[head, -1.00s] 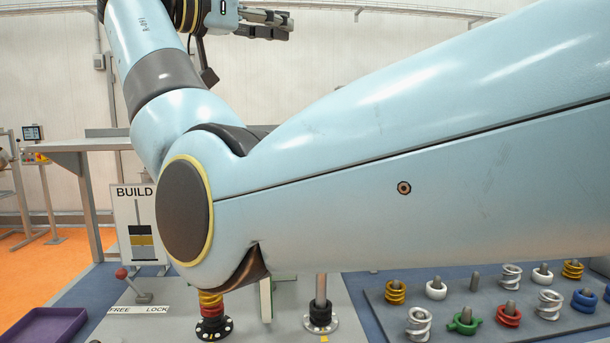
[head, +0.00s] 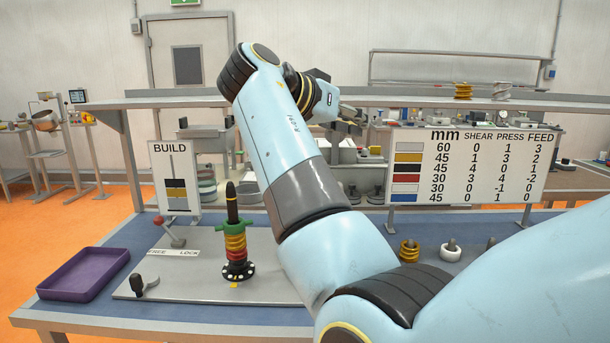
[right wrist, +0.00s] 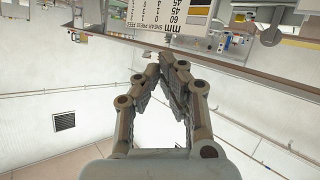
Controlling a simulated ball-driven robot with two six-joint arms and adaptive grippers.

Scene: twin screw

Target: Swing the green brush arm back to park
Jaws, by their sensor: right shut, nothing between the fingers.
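A green piece with short side lugs (head: 234,227) sits around the left post, above a stack of yellow and red coils. I cannot tell whether it is part of the green brush arm, and no clear brush arm shows. My right arm hides the middle of the grey plate and the second post. My right gripper (head: 352,122) is raised beyond the plate, well away from the post. In the right wrist view its fingertips (right wrist: 168,62) come together, shut and empty. My left gripper is not in view.
A purple tray (head: 84,273) lies at the table's left. A red-knobbed lever (head: 171,236) stands by the FREE/LOCK label, below the BUILD sign (head: 176,190). A number board (head: 468,167) stands at the back right. Coils (head: 410,251) sit behind my arm.

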